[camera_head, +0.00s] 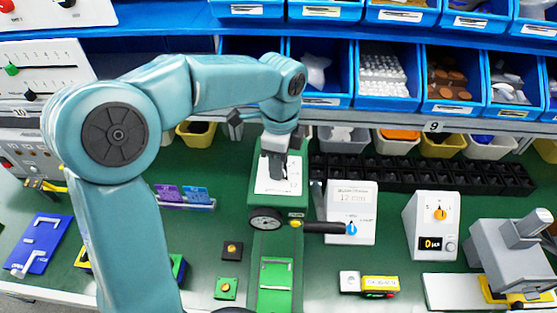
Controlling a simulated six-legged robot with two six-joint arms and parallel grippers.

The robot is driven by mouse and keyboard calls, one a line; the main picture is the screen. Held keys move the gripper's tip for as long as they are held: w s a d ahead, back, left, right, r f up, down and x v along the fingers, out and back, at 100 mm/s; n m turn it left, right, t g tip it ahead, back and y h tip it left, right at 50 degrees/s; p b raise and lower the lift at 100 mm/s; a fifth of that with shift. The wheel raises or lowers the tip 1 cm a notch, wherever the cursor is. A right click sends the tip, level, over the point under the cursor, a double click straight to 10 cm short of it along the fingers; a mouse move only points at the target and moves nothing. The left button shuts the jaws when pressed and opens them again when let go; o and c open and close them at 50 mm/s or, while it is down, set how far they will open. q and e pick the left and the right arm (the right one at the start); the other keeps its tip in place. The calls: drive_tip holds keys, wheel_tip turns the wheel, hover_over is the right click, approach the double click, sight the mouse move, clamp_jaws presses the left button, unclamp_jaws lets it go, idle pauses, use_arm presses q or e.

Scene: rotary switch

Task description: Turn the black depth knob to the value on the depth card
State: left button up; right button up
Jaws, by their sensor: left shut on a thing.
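My left gripper (276,168) comes down from above onto the white scale panel (264,186) on top of a green machine (253,200). It is shut on the black depth knob, which is mostly hidden by the dark fingers. The knob's pointer and most of the scale marks are covered. To the right stands a white box with a grey label (352,192) that seems to read 12 mm; a blue knob (351,229) sits low on it. I cannot tell for certain whether that label is the depth card. My right gripper is not in view.
A white box with an orange knob (440,213) and a grey machine (512,258) stand at right. Blue bins (386,98) line the back shelf.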

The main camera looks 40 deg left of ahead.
use_arm(q)
drive_tip(key=shift+r, duration=0.15)
drive_tip(key=o, duration=1)
drive_tip(key=shift+d, duration=0.1)
drive_tip(key=shift+o, duration=0.2)
wheel_tip(320, 180, up, 16)
drive_tip(key=p, duration=0.1)
drive_tip(key=shift+w+a, duration=0.2)
drive_tip(key=shift+w, duration=0.2)
